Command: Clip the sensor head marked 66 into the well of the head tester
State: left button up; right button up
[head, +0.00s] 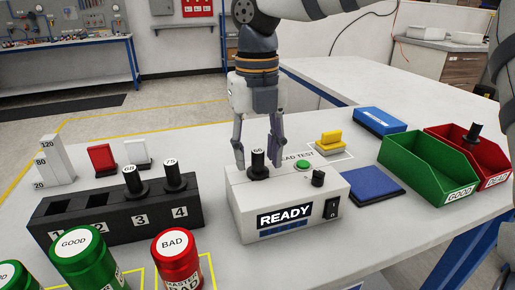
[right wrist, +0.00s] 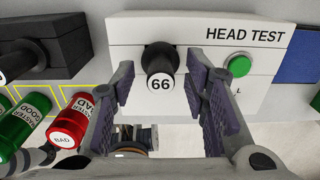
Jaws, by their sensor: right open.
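The black sensor head marked 66 (head: 258,168) stands upright on the left part of the head tester (head: 243,205), where the well would be. Its lower end and the well rim are hard to make out. The tester's display reads READY. My right gripper (head: 258,150) points down over the tester, its open fingers either side of the head. In the right wrist view the head (right wrist: 160,68) shows between the open purple-padded fingers of the gripper (right wrist: 161,85), with a gap on each side. My left gripper is not in view.
Green and red master cans (head: 177,265) stand in front. A green bin (head: 425,185) and a red bin (head: 490,178) holding a head are right.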

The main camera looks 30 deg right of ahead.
notch_tip(320, 180, up, 12)
dwell(0.3)
